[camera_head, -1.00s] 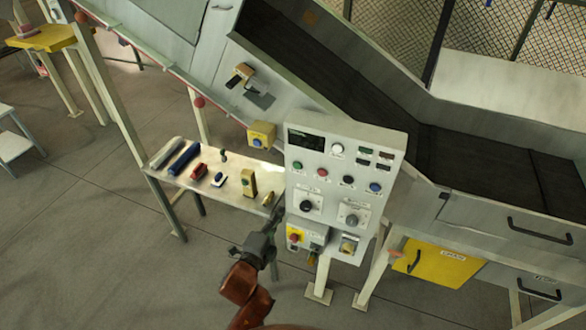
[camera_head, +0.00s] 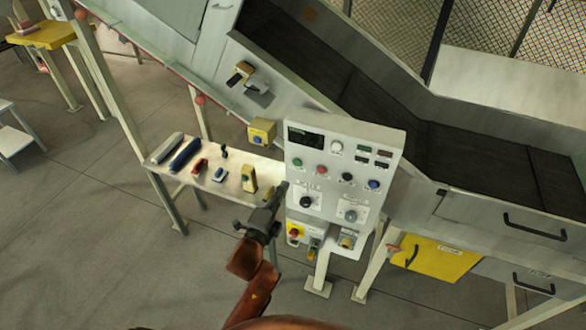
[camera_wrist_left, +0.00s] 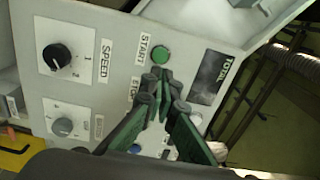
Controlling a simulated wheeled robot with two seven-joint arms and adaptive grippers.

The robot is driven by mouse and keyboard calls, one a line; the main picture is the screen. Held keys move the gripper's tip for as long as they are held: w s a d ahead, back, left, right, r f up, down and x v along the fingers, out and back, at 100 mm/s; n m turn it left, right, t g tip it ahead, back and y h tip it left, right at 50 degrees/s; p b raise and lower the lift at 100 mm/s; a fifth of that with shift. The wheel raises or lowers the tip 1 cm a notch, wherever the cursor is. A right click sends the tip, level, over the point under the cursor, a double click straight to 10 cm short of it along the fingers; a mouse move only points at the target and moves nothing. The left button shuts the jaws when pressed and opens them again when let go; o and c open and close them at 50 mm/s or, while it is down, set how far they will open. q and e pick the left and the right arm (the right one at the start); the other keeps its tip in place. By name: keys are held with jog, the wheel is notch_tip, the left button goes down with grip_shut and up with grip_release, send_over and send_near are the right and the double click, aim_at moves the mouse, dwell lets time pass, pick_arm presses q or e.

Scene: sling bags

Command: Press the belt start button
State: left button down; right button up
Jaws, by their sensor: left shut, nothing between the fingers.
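The green start button (camera_head: 297,162) sits on the upper left of the white control panel (camera_head: 325,185), below its dark display. In the left wrist view the green button (camera_wrist_left: 161,54) has a START label beside it. My left gripper (camera_head: 282,188) is at the panel's left edge, below the green button in the picture. In the left wrist view its green fingers (camera_wrist_left: 161,76) are shut and empty, with their tips just below the button. I cannot tell whether they touch the panel; a small gap shows between tips and button. My right gripper is out of view.
A red button (camera_head: 322,169), a black knob (camera_head: 306,202) and a yellow-backed red button (camera_head: 294,232) are on the panel. A small table (camera_head: 208,181) with staplers and other items stands to its left. The dark conveyor belt (camera_head: 450,160) runs behind.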

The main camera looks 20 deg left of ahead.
aim_at(297, 164)
pick_arm(q)
jog(key=w+p, duration=0.2)
jog(key=w, duration=0.6)
jog(key=shift+w+d, duration=0.15)
jog(key=shift+w, duration=0.1)
